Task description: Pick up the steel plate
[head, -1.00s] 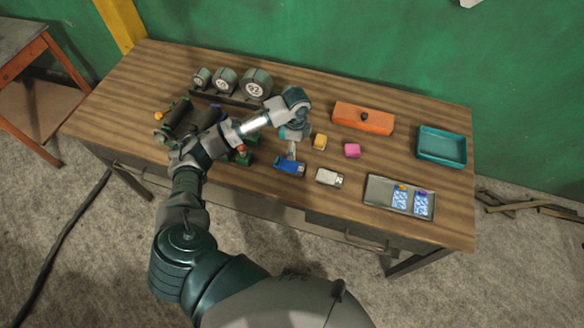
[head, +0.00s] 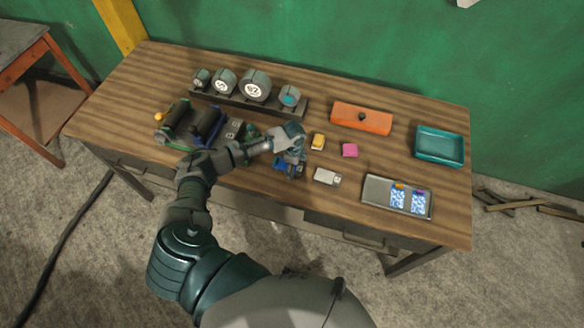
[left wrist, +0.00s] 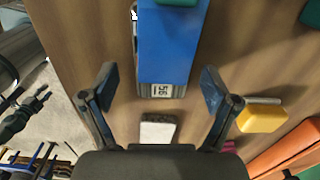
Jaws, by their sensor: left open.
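The steel plate is not plain to single out. A silver-white block (head: 327,176) lies in the middle of the table and shows in the left wrist view (left wrist: 158,129). A flat grey metal tray (head: 376,190) with two blue-and-white patterned cards lies at the right. My left gripper (head: 287,166) is over a blue block (head: 279,164), which it partly hides. In the left wrist view the left gripper (left wrist: 161,80) is open, its fingers apart on either side of the blue block (left wrist: 168,45), whose end is labelled 56. Contact cannot be told. My right gripper is out of view.
A yellow block (head: 318,141) and pink block (head: 350,150) lie just right of the left gripper. Dark rollers (head: 190,122) stand left.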

